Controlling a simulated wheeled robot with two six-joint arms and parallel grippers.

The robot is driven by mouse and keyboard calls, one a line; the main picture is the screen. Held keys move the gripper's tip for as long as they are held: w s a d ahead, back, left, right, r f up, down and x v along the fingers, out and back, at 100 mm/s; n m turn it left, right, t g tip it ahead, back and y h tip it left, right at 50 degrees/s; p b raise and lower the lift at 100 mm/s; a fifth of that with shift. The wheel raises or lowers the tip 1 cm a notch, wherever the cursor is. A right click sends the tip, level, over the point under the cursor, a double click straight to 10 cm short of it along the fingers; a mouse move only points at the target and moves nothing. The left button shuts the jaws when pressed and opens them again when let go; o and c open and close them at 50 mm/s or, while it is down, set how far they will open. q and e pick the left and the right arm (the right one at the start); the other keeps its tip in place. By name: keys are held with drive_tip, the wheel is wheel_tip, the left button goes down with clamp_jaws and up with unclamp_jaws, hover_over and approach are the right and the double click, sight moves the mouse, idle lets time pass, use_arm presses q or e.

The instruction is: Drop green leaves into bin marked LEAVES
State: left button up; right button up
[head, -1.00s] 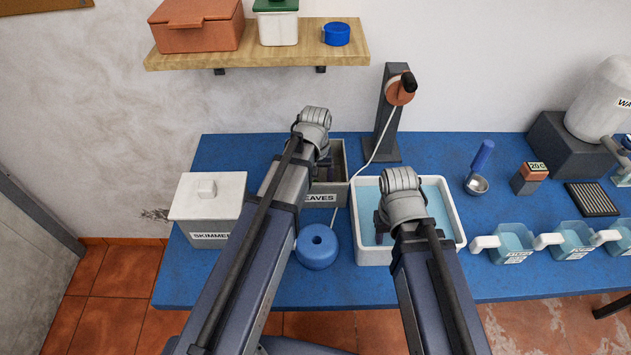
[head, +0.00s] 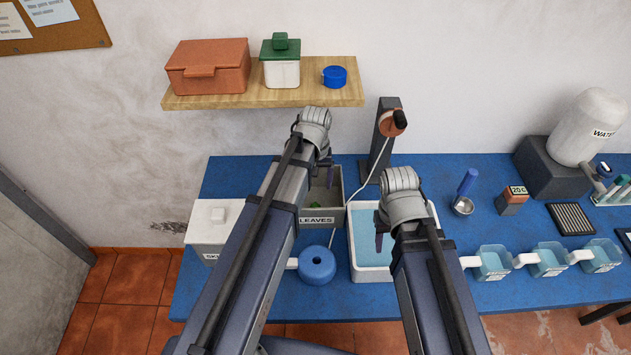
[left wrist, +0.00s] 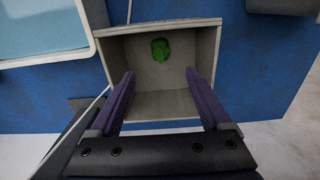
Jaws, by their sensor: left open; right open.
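The grey bin marked LEAVES (head: 318,221) stands on the blue table, partly hidden behind my left arm in the head view. In the left wrist view the bin (left wrist: 205,48) is seen from above, with a green leaf clump (left wrist: 160,49) lying inside on its floor. My left gripper (left wrist: 160,85) is over the bin, open, with nothing between its fingers. In the head view my left gripper (head: 321,172) is mostly hidden by its wrist. My right gripper (head: 383,232) is open over the white water tray (head: 372,274), largely hidden by its own wrist.
A white lidded SKIMMER box (head: 205,238) stands left of the bin, and a blue ring-shaped object (head: 317,265) sits in front. A dark post (head: 380,150) with a cord stands behind. Several handled water cups (head: 492,262) line the right. A shelf (head: 260,97) hangs above.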

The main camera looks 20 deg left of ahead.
use_arm(q)
drive_tip(key=s+d+r+m+y+p, duration=0.1)
drive_tip(key=s+d+r+m, duration=0.1)
drive_tip(key=s+d+m, duration=0.5)
drive_tip(key=s+d, duration=0.3)
drive_tip(key=s, duration=0.4)
drive_tip(key=shift+s+d, duration=0.15)
drive_tip(key=shift+d, duration=0.1)
use_arm(e)
drive_tip(key=shift+r, duration=0.95)
use_arm(q)
drive_tip(key=shift+f, duration=0.15)
use_arm(e)
drive_tip(key=shift+f, duration=0.2)
